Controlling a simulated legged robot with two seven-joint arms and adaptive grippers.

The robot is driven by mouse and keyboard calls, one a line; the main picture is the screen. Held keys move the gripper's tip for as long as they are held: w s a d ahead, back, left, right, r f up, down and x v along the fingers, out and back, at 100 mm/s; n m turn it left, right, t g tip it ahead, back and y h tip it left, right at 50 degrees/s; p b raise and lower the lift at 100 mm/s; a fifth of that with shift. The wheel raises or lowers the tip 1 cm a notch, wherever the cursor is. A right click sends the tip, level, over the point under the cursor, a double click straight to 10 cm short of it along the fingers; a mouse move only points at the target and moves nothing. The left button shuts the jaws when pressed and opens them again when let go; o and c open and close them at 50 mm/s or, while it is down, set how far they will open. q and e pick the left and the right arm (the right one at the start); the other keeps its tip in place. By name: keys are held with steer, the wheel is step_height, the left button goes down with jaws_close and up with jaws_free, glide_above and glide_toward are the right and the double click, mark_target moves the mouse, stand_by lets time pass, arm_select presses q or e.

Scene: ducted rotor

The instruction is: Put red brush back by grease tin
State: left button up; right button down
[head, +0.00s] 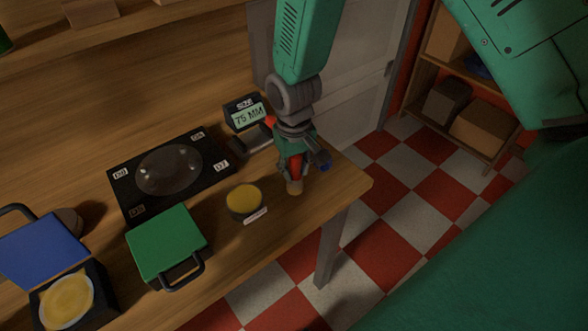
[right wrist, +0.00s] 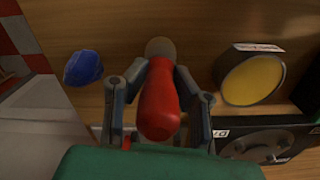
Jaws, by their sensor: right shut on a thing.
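The red brush (head: 295,168) is in my right gripper (head: 299,160), upright near the front right edge of the wooden bench. Its pale tip (head: 294,187) points down at the bench top; I cannot tell whether it touches. In the right wrist view, the fingers of my right gripper (right wrist: 162,82) close on both sides of the red handle (right wrist: 159,105). The grease tin (head: 243,199), dark with yellow grease and a white label, stands just left of the brush, apart from it. The tin also shows in the right wrist view (right wrist: 252,80). My left gripper is not in view.
A blue object (head: 323,166) lies right of the gripper, near the bench edge. A display reading 75 MM (head: 247,117) stands behind. A black plate with a clear disc (head: 119,181), a green-lidded box (head: 166,240) and a blue-lidded box (head: 40,248) are to the left.

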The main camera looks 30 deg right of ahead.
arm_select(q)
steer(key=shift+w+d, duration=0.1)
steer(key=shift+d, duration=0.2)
arm_select(e)
steer(key=shift+d+f, duration=0.25)
steer(key=shift+f, duration=0.1)
steer(key=c, duration=1.3)
jaws_free()
steer(key=shift+a, duration=0.2)
steer(key=shift+c, duration=0.2)
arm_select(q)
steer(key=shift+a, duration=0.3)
arm_select(e)
steer(key=shift+a, duration=0.15)
steer(key=shift+r, duration=0.1)
step_height(320, 180, up, 11)
steer(key=shift+w+f, duration=0.15)
steer(key=shift+a+r, duration=0.1)
steer(key=shift+r, duration=0.6)
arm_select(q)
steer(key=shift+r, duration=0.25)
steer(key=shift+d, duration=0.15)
arm_select(e)
steer(key=shift+f, duration=0.1)
